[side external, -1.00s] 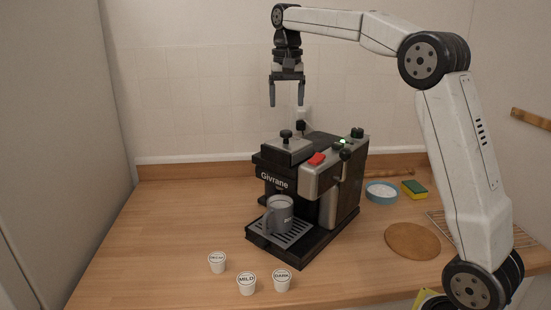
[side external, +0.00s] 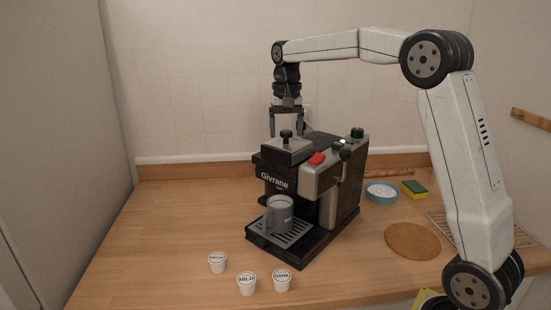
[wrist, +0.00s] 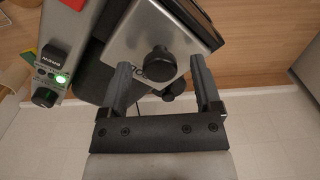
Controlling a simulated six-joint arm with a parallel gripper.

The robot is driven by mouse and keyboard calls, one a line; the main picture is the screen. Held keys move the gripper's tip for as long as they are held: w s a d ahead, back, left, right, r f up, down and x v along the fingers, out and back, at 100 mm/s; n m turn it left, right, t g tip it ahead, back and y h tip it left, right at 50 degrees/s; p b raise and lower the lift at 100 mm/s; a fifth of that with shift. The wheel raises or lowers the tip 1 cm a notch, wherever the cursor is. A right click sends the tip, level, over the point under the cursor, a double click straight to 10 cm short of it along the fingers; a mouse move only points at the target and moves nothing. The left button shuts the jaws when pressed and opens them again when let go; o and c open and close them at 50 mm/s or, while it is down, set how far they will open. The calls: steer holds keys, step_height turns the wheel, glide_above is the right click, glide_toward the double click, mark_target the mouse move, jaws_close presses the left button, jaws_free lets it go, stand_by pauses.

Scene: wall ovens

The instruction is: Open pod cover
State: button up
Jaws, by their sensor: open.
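The pod cover (side external: 288,150) is a silver plate with a black knob (side external: 286,136), lying closed and flat on top of the black coffee machine (side external: 345,190). In the wrist view the cover (wrist: 130,45) and its round knob (wrist: 160,63) are close up. My gripper (side external: 286,130) is open and empty, pointing down over the back of the cover.
A grey mug (side external: 279,214) stands on the drip tray. Several pods, such as the MILD pod (side external: 246,284), stand in front. The red switch (side external: 316,159) and black dials (side external: 357,133) are right of the cover. A blue bowl (side external: 382,192) and sponge (side external: 414,188) lie right.

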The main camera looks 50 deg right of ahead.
jaws_close()
stand_by(1.4)
